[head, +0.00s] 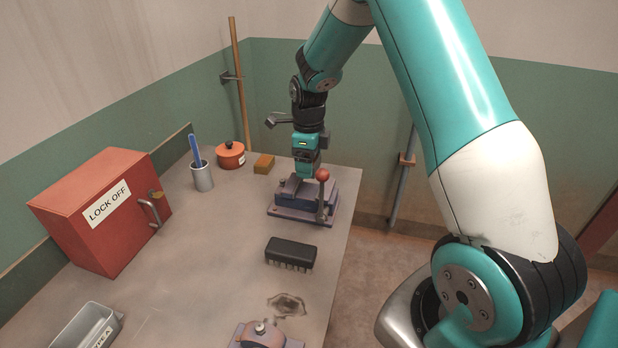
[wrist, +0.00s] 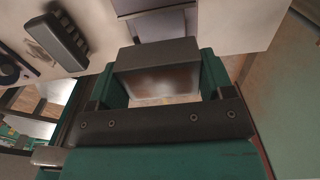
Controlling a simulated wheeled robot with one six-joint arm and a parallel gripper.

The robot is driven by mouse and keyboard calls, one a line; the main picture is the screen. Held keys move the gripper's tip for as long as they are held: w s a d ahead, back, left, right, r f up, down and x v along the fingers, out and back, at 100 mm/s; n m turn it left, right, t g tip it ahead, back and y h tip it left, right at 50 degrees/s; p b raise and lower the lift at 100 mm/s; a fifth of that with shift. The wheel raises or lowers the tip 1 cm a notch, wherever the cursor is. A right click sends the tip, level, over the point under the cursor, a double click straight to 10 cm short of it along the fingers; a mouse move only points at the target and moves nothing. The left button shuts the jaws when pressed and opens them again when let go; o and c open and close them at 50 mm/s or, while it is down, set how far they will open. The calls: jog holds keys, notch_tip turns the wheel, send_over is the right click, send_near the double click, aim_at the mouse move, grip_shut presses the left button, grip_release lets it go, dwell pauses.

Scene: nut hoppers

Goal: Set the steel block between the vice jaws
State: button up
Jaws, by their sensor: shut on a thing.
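The vice (head: 289,211) stands near the right edge of the bench, with a purple-grey base and an upright lever topped by a red ball (head: 322,174). My gripper (head: 305,174) points down right over the vice. In the wrist view the gripper (wrist: 158,82) is shut on the steel block (wrist: 158,54), a dark grey block with a shinier face, held between the two green fingers. Part of the vice (wrist: 163,24) shows just beyond the block there. In the head view the block is hidden, and I cannot tell whether it touches the jaws.
A black brush (head: 290,251) lies in front of the vice, near a dark stain. A yellow-brown block (head: 264,164), an orange pot (head: 231,156) and a cup (head: 202,177) stand behind. A red LOCK OFF box (head: 103,210) is at left. The bench middle is clear.

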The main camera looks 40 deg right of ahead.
aim_at(309, 190)
jog(key=shift+f+p, duration=0.5)
jog(key=shift+f, duration=2.7)
jog(key=shift+f, duration=0.15)
jog(key=o, duration=1.4)
